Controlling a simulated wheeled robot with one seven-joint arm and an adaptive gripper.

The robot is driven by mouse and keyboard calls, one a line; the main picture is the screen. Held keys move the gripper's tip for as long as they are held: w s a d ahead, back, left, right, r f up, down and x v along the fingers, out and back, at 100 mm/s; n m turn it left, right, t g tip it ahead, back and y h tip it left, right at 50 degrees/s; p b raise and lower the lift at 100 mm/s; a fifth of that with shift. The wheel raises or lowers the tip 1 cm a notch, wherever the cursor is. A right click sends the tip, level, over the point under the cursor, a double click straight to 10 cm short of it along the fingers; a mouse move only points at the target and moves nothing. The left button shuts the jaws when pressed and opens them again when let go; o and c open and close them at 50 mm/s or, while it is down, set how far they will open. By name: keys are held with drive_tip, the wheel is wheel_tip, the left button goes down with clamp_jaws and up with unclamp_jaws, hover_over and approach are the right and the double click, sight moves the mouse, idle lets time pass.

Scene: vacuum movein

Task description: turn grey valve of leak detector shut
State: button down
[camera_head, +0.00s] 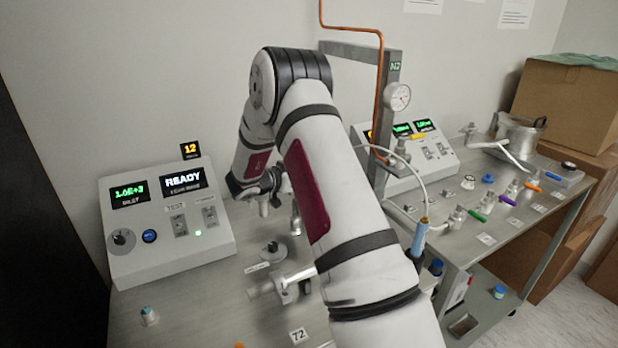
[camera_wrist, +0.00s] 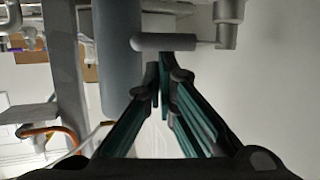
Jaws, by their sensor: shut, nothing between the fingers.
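The leak detector (camera_head: 170,230) is a pale console at the left of the bench, with one display reading READY. In the wrist view a grey bar-shaped handle (camera_wrist: 175,42) lies sideways just beyond my fingertips and joins an upright grey fitting (camera_wrist: 228,22) at its right. It looks like the grey valve's lever, but I cannot tell for sure. My gripper (camera_wrist: 160,70) has its teal fingers shut with nothing between them. The tips are close below the handle; I cannot tell if they touch it. In the head view my arm hides most of the gripper and the fittings there.
A thick grey cylinder (camera_wrist: 118,60) stands left of the fingers in the wrist view. A round-topped fitting (camera_head: 273,250) and a pale sideways pipe piece (camera_head: 280,283) sit on the near bench. An N2 post with a gauge (camera_head: 397,97) rises behind my arm. Several coloured-handled valves line the right bench.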

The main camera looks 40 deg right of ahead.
drive_tip(key=shift+w+a+f, duration=0.15)
drive_tip(key=shift+a, duration=0.3)
idle(0.3)
drive_tip(key=shift+d+b, duration=0.1)
drive_tip(key=shift+b, duration=0.2)
drive_tip(key=shift+w+d+b, duration=0.25)
drive_tip(key=shift+d+b, duration=0.05)
drive_tip(key=shift+d, duration=0.4)
drive_tip(key=v, duration=1.2)
